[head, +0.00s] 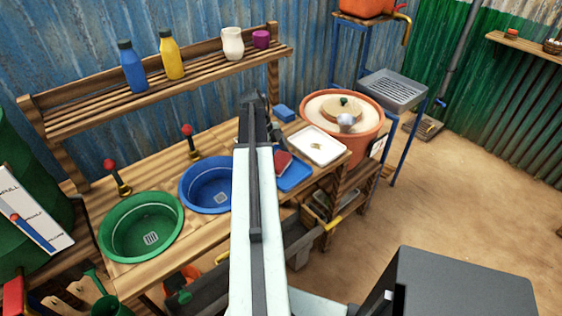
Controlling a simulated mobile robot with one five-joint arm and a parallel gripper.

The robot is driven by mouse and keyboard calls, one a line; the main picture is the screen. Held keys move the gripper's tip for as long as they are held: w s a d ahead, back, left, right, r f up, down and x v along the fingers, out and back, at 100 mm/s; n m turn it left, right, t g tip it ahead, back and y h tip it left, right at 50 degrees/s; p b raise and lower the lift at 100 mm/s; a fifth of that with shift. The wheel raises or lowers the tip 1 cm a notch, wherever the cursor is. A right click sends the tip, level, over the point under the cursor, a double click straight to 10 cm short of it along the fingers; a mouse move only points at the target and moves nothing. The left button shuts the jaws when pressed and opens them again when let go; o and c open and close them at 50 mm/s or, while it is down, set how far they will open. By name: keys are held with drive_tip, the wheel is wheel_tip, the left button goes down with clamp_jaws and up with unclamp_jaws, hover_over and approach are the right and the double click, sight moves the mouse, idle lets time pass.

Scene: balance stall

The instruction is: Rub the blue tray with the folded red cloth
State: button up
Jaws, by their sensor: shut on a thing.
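The blue tray (298,176) lies on the wooden counter, right of the blue basin. My arm covers its left part. The folded red cloth (284,160) shows as a small dark red patch over the tray's upper left part. My gripper (277,143) hangs down at the far end of my arm, just above the cloth, and is shut on it. The fingertips are small and partly hidden by my arm. I cannot tell whether the cloth touches the tray.
A white tray (318,146) with a small item lies right of the blue tray. A large orange pot (368,125) stands behind it. A blue block (285,113) lies behind my gripper. The blue basin (203,186) and green basin (140,226) are to the left.

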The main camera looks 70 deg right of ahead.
drive_tip(key=shift+w+d, duration=0.3)
drive_tip(key=shift+w, duration=0.35)
drive_tip(key=shift+w+d, duration=0.3)
drive_tip(key=shift+w, duration=0.35)
wheel_tip(320, 180, up, 6)
drive_tip(key=p, duration=0.6)
drive_tip(key=shift+s, duration=0.1)
wheel_tip(320, 180, up, 3)
drive_tip(key=p, duration=0.3)
